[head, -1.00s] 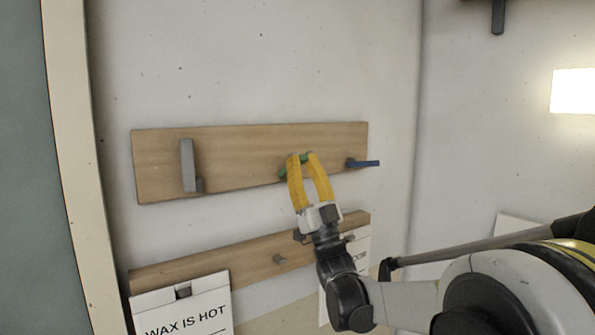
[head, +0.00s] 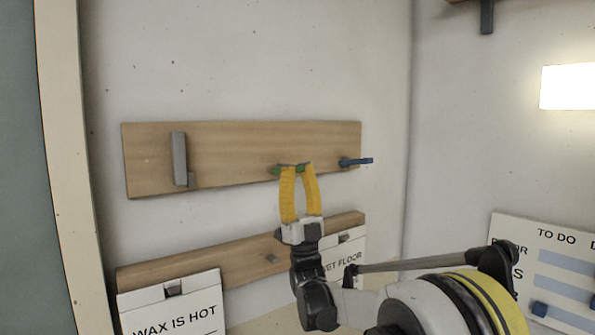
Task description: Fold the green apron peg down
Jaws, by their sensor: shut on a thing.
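The green peg (head: 275,171) is on the upper wooden board, between a grey peg and a blue peg. My gripper (head: 298,169) reaches up from below with its two yellow fingers at the green peg, and it is shut on it. The fingers cover part of the peg. The visible green part lies low and roughly level. How far it is folded is hard to tell.
The grey peg (head: 179,158) stands upright on the upper board (head: 230,150). The blue peg (head: 357,162) juts out to the right. A lower board (head: 200,265) holds a "WAX IS HOT" sign (head: 170,310) and a "WET FLOOR" sign (head: 345,262), close to my arm.

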